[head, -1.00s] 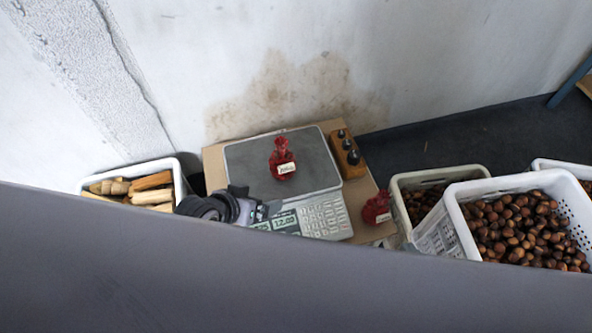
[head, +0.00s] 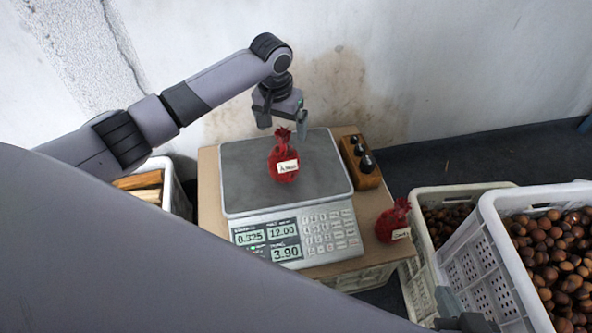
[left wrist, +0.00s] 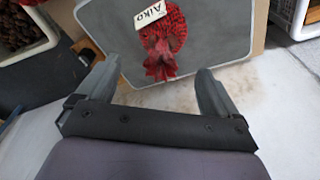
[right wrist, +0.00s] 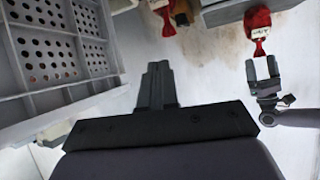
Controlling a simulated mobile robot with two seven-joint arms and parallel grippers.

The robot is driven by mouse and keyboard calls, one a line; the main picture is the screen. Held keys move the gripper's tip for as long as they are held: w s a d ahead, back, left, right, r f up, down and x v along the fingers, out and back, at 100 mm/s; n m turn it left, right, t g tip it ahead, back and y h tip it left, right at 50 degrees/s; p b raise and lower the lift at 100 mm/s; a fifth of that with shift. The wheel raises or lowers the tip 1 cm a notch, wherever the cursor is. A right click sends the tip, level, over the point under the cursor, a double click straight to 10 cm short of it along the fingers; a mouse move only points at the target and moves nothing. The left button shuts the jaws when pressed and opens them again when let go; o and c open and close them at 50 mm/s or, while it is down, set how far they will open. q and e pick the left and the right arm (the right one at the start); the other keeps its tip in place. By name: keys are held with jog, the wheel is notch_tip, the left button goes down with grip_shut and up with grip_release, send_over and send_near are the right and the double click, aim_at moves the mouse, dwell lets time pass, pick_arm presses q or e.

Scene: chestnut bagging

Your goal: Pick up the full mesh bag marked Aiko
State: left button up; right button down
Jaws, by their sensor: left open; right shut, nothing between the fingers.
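The full red mesh bag marked Aiko (head: 284,163) stands upright on the scale's grey pan, its gathered neck up. Its white label reads Aiko, upside down, in the left wrist view (left wrist: 165,42). My left gripper (head: 284,118) is open and empty, just above and behind the bag's neck. In the left wrist view the bag's neck lies ahead of the gap between the open fingers (left wrist: 153,88), not between them. My right gripper (right wrist: 157,85) is shut and empty, low beside the crates. The bag and left gripper also show in the right wrist view.
A second red mesh bag (head: 393,222) stands right of the scale (head: 330,222); its label is too small to read. A wooden weight block (head: 361,168) stands beside the pan. White crates of chestnuts (head: 497,232) fill the right; a crate of wood (head: 181,196) is at left.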

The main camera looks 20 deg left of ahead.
aim_at(283, 143)
pick_arm(q)
jog(key=shift+w+a, duration=0.1)
jog(key=shift+w, duration=0.05)
notch_tip(283, 143, down, 6)
jog(key=b, duration=0.3)
jog(key=shift+w+f+b, duration=0.15)
jog(key=shift+f+b, duration=0.2)
jog(key=shift+f, duration=0.05)
pick_arm(e)
jog(key=a, duration=0.1)
jog(key=y, duration=0.1)
jog(key=w+a, duration=0.1)
jog(key=shift+a+f, duration=0.3)
jog(key=shift+f, duration=0.1)
pick_arm(q)
jog(key=shift+r, duration=0.1)
grip_shut()
